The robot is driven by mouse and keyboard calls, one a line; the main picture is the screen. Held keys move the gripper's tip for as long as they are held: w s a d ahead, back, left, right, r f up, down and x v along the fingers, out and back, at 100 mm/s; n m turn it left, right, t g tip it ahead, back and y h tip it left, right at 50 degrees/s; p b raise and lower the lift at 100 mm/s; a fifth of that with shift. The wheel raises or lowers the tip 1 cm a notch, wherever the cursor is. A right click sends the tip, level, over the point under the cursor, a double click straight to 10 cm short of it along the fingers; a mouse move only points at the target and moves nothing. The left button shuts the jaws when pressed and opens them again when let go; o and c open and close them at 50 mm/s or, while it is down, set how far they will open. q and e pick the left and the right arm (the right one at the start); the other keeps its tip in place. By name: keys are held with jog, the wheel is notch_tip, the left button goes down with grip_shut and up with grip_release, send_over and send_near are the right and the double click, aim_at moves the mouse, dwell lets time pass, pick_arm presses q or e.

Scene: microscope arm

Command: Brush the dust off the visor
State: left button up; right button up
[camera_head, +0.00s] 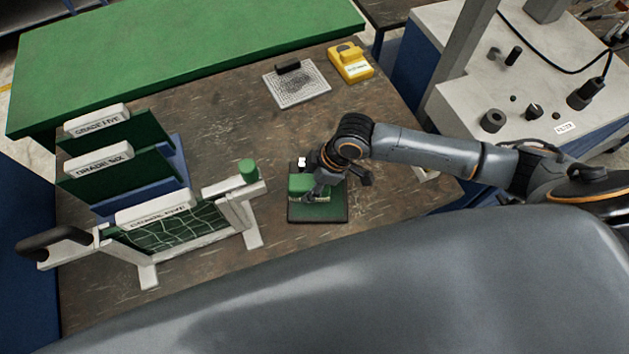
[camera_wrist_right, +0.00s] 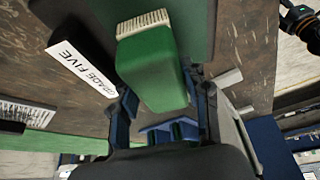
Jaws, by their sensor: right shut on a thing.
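My right gripper (camera_head: 340,185) is shut on a green brush (camera_head: 305,186) over a small dark green plate (camera_head: 318,213) that lies flat on the table. In the right wrist view, the brush (camera_wrist_right: 150,70) sits between the fingers, with pale bristles (camera_wrist_right: 143,22) at its far end. I cannot tell whether the bristles touch the plate. It appears to be the visor; I cannot make out dust on it. My left gripper is not in view.
Labelled green plates (camera_head: 120,175) stand in a blue rack at left. A white frame (camera_head: 238,212) with a green gridded panel (camera_head: 170,232) stands before it. A gridded pad (camera_head: 300,88) and a yellow device (camera_head: 350,64) are at the back.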

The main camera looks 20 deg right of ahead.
jog(key=shift+r, duration=0.1)
notch_tip(320, 180, up, 3)
jog(key=p, duration=0.3)
jog(key=shift+r+p, duration=0.85)
jog(key=shift+r, duration=0.1)
jog(key=shift+f, duration=0.15)
jog(key=shift+s+a+f+b, duration=0.1)
jog(key=shift+s+f+b, duration=0.2)
jog(key=shift+f, duration=0.35)
jog(key=shift+s+a+f+b, duration=0.2)
jog(key=shift+s+f, duration=0.2)
jog(key=shift+f, duration=0.3)
jog(key=shift+s+a+f+b, duration=0.1)
jog(key=shift+s+f+b, duration=0.2)
jog(key=shift+f, duration=0.35)
jog(key=shift+f, duration=0.45)
jog(key=shift+s+d, duration=0.1)
jog(key=shift+d, duration=0.05)
